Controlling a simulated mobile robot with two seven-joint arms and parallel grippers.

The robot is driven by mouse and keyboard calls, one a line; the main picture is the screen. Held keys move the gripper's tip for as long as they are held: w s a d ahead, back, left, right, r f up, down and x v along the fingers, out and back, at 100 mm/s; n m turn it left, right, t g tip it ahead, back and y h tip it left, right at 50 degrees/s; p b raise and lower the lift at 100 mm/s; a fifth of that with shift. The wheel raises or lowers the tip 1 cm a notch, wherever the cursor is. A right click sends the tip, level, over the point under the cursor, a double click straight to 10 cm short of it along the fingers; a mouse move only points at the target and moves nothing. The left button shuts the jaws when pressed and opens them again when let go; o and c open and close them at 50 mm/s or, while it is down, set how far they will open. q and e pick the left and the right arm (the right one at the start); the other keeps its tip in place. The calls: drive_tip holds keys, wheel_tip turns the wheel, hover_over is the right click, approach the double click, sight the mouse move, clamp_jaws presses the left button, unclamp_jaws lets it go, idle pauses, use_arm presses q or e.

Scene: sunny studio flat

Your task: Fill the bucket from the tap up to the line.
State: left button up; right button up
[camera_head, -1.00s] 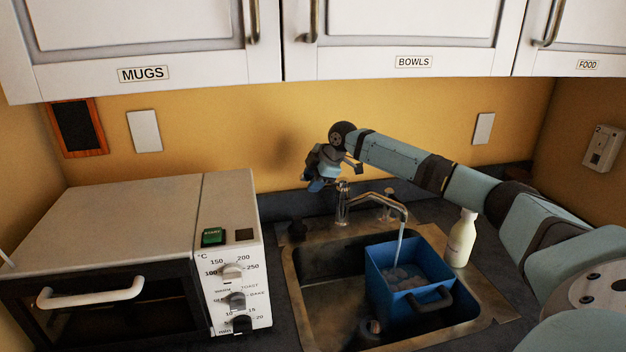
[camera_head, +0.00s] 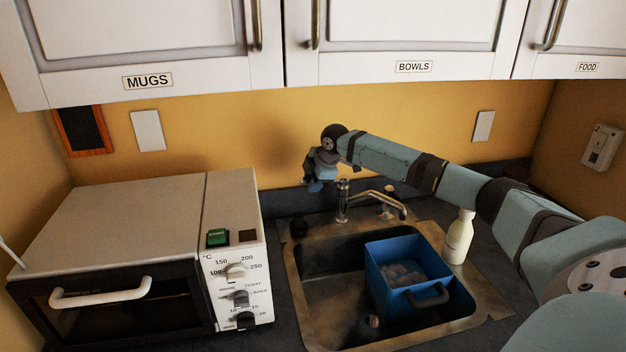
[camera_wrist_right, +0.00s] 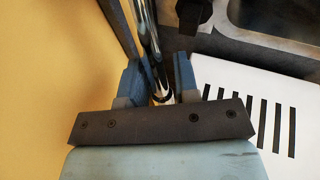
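The blue bucket (camera_head: 392,291) stands in the sink basin (camera_head: 325,300), its dark handle toward me. Inside it is a pale, lumpy-looking surface that may be water. I cannot make out a fill line. The chrome tap (camera_head: 372,196) reaches over the bucket and no stream shows from its spout. My right gripper (camera_head: 314,184) is above the counter behind the sink, left of the tap's base. In the right wrist view its blue fingers (camera_wrist_right: 158,88) are apart, with a chrome part (camera_wrist_right: 148,40) in line with the gap; contact cannot be told. My left gripper is out of view.
A white toaster oven (camera_head: 130,220) stands left of the sink. A pale bottle (camera_head: 459,237) stands right of the sink, close under my right arm. Cupboards (camera_head: 400,40) hang above, and the yellow wall (camera_head: 240,150) is close behind the gripper.

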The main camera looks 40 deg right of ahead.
drive_tip(key=shift+o, duration=0.7)
drive_tip(key=v, duration=1.3)
drive_tip(key=shift+s+r+b, duration=0.15)
drive_tip(key=shift+r+b, duration=0.15)
drive_tip(key=shift+b, duration=0.1)
drive_tip(key=shift+d, duration=0.1)
